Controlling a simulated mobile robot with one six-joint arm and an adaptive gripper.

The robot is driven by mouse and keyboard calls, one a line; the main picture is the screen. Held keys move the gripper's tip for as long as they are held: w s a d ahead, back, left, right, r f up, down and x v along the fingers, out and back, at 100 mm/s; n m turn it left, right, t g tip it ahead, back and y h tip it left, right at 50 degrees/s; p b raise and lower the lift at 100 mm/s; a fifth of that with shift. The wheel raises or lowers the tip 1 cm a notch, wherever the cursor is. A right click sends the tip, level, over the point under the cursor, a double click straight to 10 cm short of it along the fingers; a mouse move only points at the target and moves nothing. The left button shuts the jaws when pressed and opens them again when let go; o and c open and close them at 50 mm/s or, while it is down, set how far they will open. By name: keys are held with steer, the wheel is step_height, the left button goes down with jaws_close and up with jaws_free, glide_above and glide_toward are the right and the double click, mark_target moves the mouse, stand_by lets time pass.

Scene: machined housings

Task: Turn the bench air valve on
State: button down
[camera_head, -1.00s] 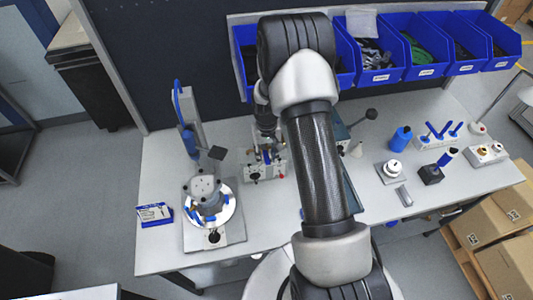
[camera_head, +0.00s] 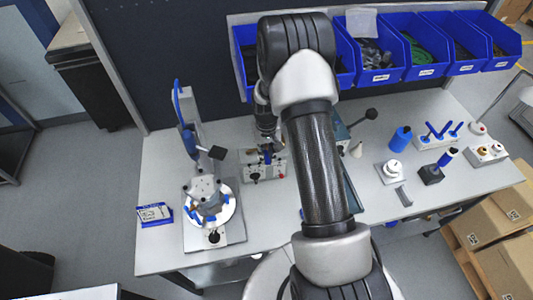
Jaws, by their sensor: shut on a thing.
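The bench air valve appears to be part of the small grey block (camera_head: 263,171) with knobs and a blue part on top, left of my arm on the bench. My gripper (camera_head: 266,149) reaches down over this block and is shut on the blue part (camera_head: 267,156), which looks like the valve lever. My wrist and the small scale hide most of the fingers. Which way the lever points is hard to tell.
A press fixture holding a grey housing (camera_head: 205,190) stands at the left. A blue-edged card (camera_head: 155,214) lies beside it. Blue bins (camera_head: 375,62) line the back. A blue bottle (camera_head: 401,139), a white knob device (camera_head: 394,169) and a switch box (camera_head: 486,153) stand at the right.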

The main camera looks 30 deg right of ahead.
steer(key=shift+d, duration=0.1)
steer(key=d+n+b, duration=0.2)
steer(key=n, duration=0.2)
steer(key=w+d+n+b, duration=0.1)
steer(key=d+n+b, duration=0.1)
steer(key=n, duration=0.2)
steer(key=d+n+b, duration=0.2)
steer(key=n, duration=0.2)
steer(key=shift+w+n, duration=0.3)
steer(key=shift+w, duration=0.05)
steer(key=shift+w+d+n+b, duration=0.25)
steer(key=shift+w+n, duration=0.2)
steer(key=shift+n, duration=0.55)
steer(key=shift+w+d+n+b, duration=0.15)
steer(key=shift+w+d+n, duration=0.25)
steer(key=shift+n, duration=0.6)
steer(key=shift+w, duration=0.1)
steer(key=c, duration=1.5)
jaws_free()
steer(key=shift+c, duration=0.2)
